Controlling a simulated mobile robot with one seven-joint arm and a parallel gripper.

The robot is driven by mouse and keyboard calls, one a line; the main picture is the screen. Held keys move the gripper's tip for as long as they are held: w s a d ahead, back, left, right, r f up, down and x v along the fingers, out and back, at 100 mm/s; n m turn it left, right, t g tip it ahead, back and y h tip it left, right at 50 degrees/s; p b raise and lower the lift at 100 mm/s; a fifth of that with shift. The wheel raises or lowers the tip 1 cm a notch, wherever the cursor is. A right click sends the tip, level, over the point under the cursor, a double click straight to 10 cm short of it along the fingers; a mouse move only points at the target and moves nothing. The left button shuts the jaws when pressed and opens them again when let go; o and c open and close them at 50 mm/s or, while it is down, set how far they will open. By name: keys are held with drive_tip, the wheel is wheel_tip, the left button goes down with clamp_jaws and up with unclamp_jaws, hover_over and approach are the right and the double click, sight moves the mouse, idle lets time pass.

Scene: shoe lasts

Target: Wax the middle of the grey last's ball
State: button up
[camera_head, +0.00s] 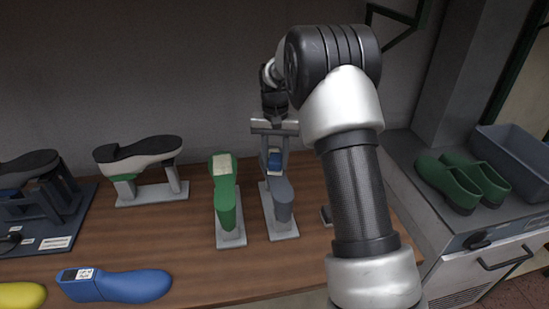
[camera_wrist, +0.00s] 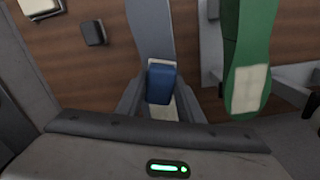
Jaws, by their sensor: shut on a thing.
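The grey last (camera_head: 283,195) stands on a light base, sole up, at the middle right of the bench. It also shows in the wrist view (camera_wrist: 152,30). A pale patch (camera_wrist: 169,111) shows on its ball end, partly covered. My gripper (camera_head: 274,156) is over that end, with its fingers on both sides. It is shut on a small blue block (camera_wrist: 160,84), which also shows in the head view (camera_head: 275,161). The block lies over the patch in the wrist view. I cannot tell whether they touch.
Close by on the left stands a green last (camera_head: 226,200) with a pale patch. Farther left is a black-soled shoe (camera_head: 140,158) on a stand. A blue last (camera_head: 118,285) lies at the front. Green shoes (camera_head: 460,182) and a grey bin (camera_head: 512,165) are at right.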

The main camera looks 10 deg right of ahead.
drive_tip(key=shift+w+r+p, duration=0.1)
drive_tip(key=shift+r+p, duration=2.2)
drive_tip(key=shift+r, duration=0.75)
drive_tip(key=shift+r+p, duration=1.15)
drive_tip(key=shift+r, duration=0.35)
